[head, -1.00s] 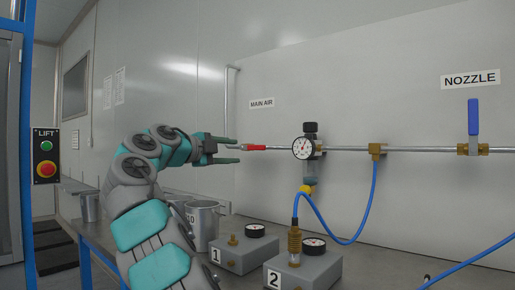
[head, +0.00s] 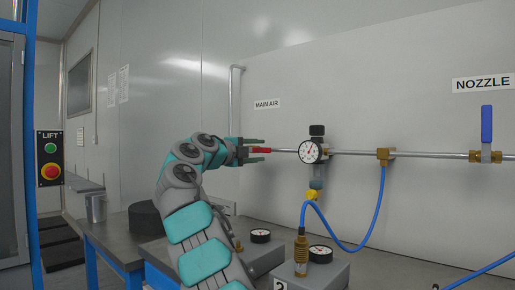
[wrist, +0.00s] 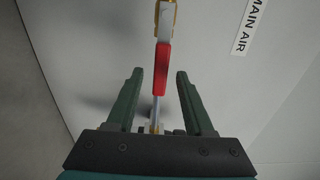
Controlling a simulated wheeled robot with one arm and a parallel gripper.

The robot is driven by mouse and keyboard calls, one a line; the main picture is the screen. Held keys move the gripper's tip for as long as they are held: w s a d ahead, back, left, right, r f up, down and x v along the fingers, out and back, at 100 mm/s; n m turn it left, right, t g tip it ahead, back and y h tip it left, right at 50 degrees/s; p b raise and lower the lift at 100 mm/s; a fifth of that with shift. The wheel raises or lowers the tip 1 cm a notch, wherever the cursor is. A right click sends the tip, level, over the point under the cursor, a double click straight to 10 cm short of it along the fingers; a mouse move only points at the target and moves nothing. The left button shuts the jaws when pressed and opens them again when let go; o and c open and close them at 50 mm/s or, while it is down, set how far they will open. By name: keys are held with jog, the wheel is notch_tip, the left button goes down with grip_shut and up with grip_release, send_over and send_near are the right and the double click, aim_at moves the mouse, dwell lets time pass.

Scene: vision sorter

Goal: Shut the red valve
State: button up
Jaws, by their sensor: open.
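The red valve's handle (head: 262,150) lies along the metal pipe by the MAIN AIR label, left of the round gauge. In the wrist view the red handle (wrist: 161,70) sits between the two green fingers, with a gap on each side. My gripper (head: 264,149) is open, its fingers above and below the handle in the head view. In the wrist view my gripper (wrist: 160,74) does not visibly touch the handle. A brass fitting (wrist: 166,18) shows at the pipe's upper end there.
The pressure gauge (head: 310,152) with its regulator is just right of the handle. A blue hose (head: 357,245) loops down to a grey box (head: 318,272) on the bench. The blue NOZZLE valve handle (head: 487,123) stands upright at far right. The wall (wrist: 95,40) is close behind.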

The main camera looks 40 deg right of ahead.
jog(key=shift+d, duration=0.1)
grip_shut()
dwell(0.4)
jog(key=shift+w+f, duration=0.1)
dwell(0.9)
